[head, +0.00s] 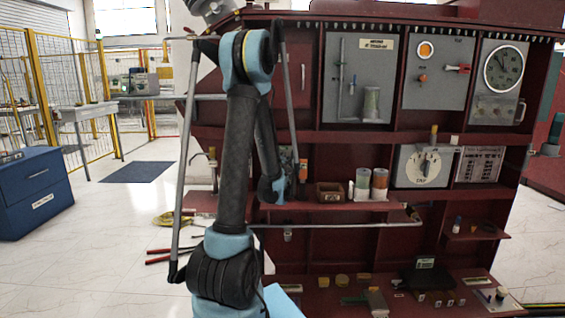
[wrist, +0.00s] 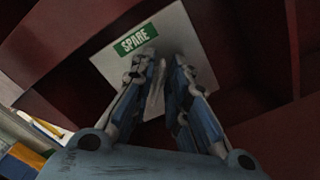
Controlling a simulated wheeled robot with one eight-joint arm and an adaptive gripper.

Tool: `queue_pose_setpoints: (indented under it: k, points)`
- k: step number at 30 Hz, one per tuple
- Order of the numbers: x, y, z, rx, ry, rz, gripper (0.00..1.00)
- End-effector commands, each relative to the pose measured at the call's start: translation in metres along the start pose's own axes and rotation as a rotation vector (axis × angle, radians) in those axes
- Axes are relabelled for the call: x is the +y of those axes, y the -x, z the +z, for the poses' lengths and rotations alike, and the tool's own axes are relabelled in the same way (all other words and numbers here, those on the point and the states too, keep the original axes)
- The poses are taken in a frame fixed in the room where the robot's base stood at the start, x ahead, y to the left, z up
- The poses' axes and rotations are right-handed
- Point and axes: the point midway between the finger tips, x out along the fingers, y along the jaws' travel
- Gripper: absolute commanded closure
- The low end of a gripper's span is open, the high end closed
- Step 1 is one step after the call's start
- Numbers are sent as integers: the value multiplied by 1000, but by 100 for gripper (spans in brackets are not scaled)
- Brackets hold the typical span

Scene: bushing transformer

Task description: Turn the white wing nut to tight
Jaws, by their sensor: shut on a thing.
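In the wrist view, my gripper (wrist: 165,58) points at a pale grey plate (wrist: 105,62) with a green label reading SPARE (wrist: 135,39). Its two fingers are close together in front of the plate, shut on the white wing nut (wrist: 156,88). Only a pale, blurred sliver of the nut shows between the fingers; its angle and how tight it sits cannot be told. In the head view, my own arm covers the gripper and the nut.
The plate sits in a recess of a dark red cabinet (head: 350,225) with shelf edges around it. Nearby shelves hold a brown box (head: 329,193), jars (head: 379,184) and a dial panel (head: 425,166). Red-handled pliers (head: 158,260) lie on the floor at the left.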

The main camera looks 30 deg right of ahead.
Motion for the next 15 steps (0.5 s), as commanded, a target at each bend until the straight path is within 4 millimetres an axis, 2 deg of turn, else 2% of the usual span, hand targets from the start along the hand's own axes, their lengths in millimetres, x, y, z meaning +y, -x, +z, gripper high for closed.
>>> queue_pose_setpoints:
  k: [6, 15]
  points:
    - [-2, 0, 0, -1, -97, -1, 100]
    - [-2, 0, 0, -1, -148, -2, 100]
